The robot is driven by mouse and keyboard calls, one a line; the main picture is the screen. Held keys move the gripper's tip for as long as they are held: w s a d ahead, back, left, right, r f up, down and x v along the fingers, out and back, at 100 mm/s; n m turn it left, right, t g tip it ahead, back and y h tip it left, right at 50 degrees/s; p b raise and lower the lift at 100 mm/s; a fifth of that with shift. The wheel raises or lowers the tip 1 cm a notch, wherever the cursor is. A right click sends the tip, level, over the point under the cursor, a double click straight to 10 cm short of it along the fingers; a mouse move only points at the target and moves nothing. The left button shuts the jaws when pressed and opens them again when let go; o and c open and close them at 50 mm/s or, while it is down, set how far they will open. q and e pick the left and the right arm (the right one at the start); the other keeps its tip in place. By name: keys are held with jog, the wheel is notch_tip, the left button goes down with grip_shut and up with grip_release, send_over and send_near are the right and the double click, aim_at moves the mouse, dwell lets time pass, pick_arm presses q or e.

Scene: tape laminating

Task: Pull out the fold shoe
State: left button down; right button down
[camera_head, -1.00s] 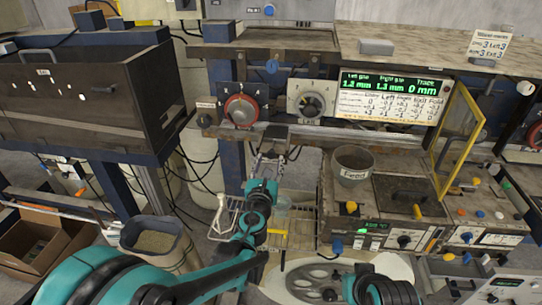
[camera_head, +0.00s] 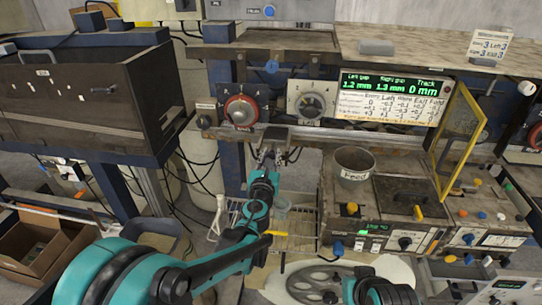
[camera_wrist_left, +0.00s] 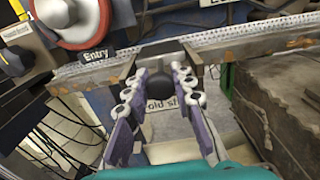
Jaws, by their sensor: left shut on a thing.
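The fold shoe (camera_head: 274,134) is a small dark block at the front edge of the metal rail, below the dials. In the left wrist view its black rounded grip (camera_wrist_left: 158,88) sits between the fingers, and a partly covered label reading "old sh" (camera_wrist_left: 165,104) shows just below. My left gripper (camera_head: 268,152) reaches up to it from below; in the left wrist view its purple-grey fingers (camera_wrist_left: 160,97) are shut on the grip from both sides. The fold shoe's rear is hidden at the rail. My right gripper is out of view; only part of that arm shows at the bottom.
A red Entry dial (camera_head: 241,110) and a grey dial (camera_head: 311,104) sit above the rail (camera_head: 360,137). A Feed cup (camera_head: 353,165) stands on the machine to the right. Black cables (camera_head: 200,165) hang at left.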

pick_arm(q)
jog(key=s+a, duration=0.1)
jog(key=s, duration=1.1)
jog(key=shift+a, duration=0.3)
jog(key=c, duration=1.3)
grip_release()
jog(key=shift+w, duration=0.1)
jog(key=shift+o, duration=0.2)
jog(key=s+a, duration=0.1)
jog(key=s, duration=1.1)
jog(key=shift+a, duration=0.3)
